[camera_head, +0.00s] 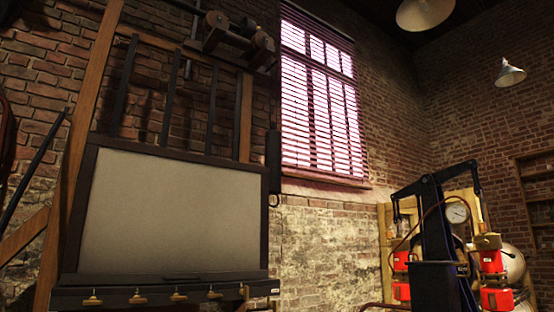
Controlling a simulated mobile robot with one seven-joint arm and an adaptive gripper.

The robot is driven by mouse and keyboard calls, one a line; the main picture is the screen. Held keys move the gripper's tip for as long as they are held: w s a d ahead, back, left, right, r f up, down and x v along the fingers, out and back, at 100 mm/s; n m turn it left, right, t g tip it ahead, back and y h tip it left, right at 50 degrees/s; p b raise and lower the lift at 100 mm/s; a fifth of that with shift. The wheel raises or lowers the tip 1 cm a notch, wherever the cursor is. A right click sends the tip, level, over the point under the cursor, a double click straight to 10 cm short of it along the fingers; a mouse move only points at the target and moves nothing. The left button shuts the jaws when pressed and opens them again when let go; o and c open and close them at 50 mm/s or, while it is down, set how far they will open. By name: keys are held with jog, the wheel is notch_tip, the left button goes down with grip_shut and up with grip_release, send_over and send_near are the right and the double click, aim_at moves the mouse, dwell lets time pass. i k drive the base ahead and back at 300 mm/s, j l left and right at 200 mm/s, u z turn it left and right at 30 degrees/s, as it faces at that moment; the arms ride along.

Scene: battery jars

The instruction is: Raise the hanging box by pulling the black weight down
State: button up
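The hanging box (170,215) is a large dark-framed case with a pale, blank front panel, at the left. Dark vertical straps or bars (168,105) run from its top up to a roller mechanism (238,38) on a wooden frame. The black weight (274,158) looks like a narrow dark upright piece just right of the box's upper right corner. I cannot see clearly what the weight hangs from. My gripper is not in view, and nothing is seen touching the weight.
A wooden post (92,120) leans at the left of the box. A ledge with several brass fittings (170,295) runs under the box. A barred window (320,100) is behind. At the lower right stands dark apparatus with a gauge (456,213) and red parts (492,262).

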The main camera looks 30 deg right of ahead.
aim_at(272, 137)
jog(key=i+l+z, duration=0.45)
jog(key=i+l, duration=0.3)
jog(key=l, duration=0.15)
jog(key=i+l+z, duration=0.45)
jog(key=i+l, duration=0.2)
jog(key=i, duration=0.25)
